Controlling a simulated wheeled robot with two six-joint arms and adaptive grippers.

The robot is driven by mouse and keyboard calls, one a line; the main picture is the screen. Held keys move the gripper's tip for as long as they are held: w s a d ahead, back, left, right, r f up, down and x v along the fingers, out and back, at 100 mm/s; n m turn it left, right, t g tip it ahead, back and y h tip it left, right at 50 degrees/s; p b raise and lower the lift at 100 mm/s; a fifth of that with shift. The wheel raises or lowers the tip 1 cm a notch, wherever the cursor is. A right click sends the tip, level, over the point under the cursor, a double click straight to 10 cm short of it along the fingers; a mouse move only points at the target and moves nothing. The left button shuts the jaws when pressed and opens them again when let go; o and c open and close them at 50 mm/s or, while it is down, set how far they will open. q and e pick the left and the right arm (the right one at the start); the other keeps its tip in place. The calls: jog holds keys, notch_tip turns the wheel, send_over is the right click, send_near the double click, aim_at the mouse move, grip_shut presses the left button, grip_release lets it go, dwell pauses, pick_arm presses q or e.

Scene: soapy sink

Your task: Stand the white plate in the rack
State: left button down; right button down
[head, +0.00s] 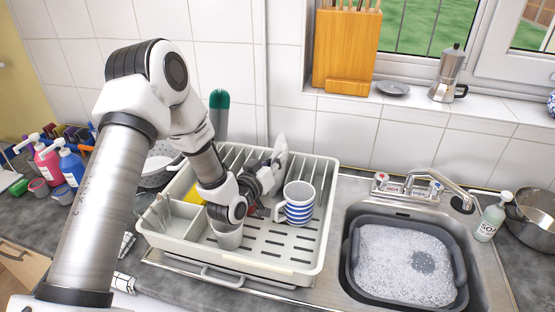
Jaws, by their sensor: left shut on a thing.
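The white plate (281,152) stands nearly edge-on at the back of the dish rack (283,262), upright and a little tilted. My left gripper (272,170) reaches over the rack from the left and is shut on the plate. The gripper and wrist hide the plate's lower part, so I cannot tell whether it touches the rack's floor or sits between the tines. The rack is pale, with upright tines along its back and a slotted floor. My right gripper is not in view.
A blue-striped mug (298,204) stands in the rack just right of my gripper. A pale cup (228,234) is below my wrist. A cutlery compartment (165,232) is at the left. The sink holds a grey basin (462,277) of suds. The rack's front right floor is clear.

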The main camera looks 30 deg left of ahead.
pick_arm(q)
jog(key=c, duration=1.2)
grip_release()
jog(key=shift+s, duration=0.1)
jog(key=s, duration=1.1)
jog(key=shift+s+a+r, duration=0.1)
jog(key=shift+s+r, duration=0.1)
jog(key=shift+s, duration=0.2)
